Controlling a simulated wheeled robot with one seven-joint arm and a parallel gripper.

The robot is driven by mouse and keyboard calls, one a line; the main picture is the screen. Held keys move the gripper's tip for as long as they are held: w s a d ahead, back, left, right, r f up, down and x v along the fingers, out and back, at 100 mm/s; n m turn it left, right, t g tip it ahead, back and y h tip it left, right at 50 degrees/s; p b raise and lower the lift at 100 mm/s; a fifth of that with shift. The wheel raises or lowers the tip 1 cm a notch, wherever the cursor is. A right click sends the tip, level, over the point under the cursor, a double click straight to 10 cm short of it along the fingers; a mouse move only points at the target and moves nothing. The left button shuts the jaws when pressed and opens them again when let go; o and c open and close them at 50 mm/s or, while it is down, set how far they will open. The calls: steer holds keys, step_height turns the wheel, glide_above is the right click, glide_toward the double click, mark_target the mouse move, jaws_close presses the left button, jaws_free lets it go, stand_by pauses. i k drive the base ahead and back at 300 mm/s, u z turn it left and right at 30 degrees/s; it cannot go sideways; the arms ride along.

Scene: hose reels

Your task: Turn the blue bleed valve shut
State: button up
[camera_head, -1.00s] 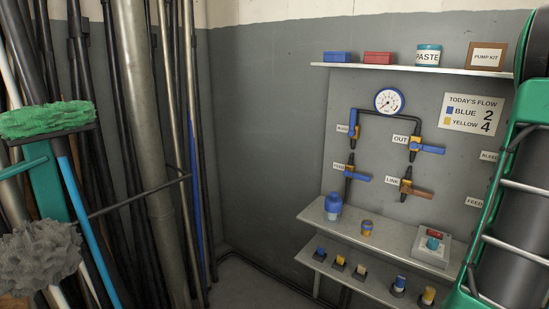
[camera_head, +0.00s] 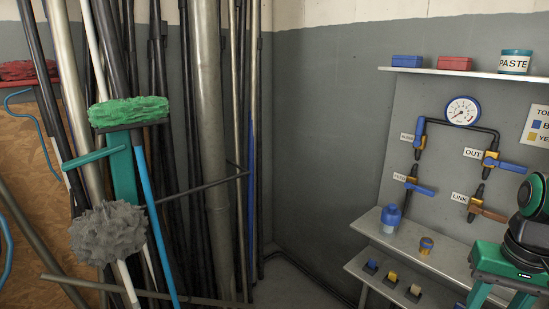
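The bleed valve (camera_head: 421,138) is on the left of the wall panel's pipework, beside a label that seems to read BLEED. Its small blue handle stands upright, in line with the vertical pipe. Below it is the FEED valve (camera_head: 412,185) with a blue lever pointing right. The OUT valve (camera_head: 491,162) has a blue lever pointing right, and the LINK valve (camera_head: 476,205) a brown one. A green and black jointed part, apparently my arm with my gripper (camera_head: 498,290), shows at the lower right edge. It is well apart from the bleed valve, its lower end cut off.
A gauge (camera_head: 462,111) tops the pipe. The upper shelf (camera_head: 480,75) holds boxes and a PASTE tin. The lower shelf (camera_head: 375,225) holds a blue bottle (camera_head: 391,217). Poles and a green brush (camera_head: 130,111) crowd the left. The grey wall between is bare.

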mark_target(421, 120)
steer(key=z, duration=1.1)
steer(key=i, duration=0.65)
steer(key=u, duration=0.7)
